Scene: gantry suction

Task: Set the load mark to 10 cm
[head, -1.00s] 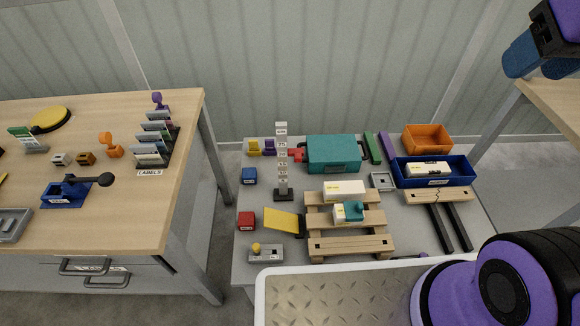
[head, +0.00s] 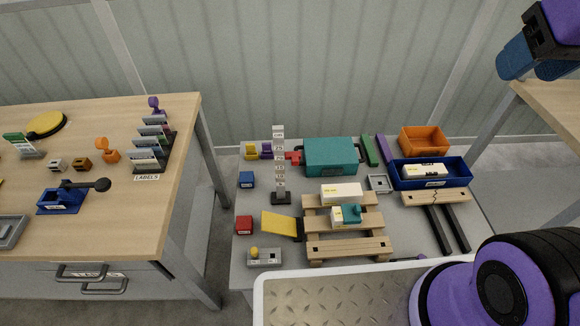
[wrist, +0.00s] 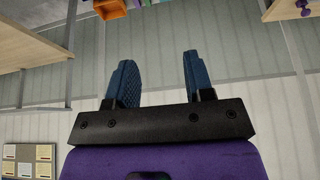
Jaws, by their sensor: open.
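A slim upright post with stacked white and grey labelled sections (head: 280,165) stands on a dark base on the low grey table; it looks like the load scale, but its markings are too small to read. A red piece (head: 293,158) sits at its upper right side, beside the teal case (head: 332,155); I cannot tell whether it is attached to the post. My gripper (head: 518,62) is at the upper right in the head view, high and far from the post. In the wrist view my gripper (wrist: 158,80) is open, with nothing between its blue fingers.
A wooden pallet (head: 350,247) with white boxes stands right of the post. A yellow ramp (head: 280,224), red block (head: 244,225) and blue block (head: 246,179) lie around it. A blue bin (head: 460,177) and orange bin (head: 424,138) are at right. A wooden workbench (head: 120,220) stands at left.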

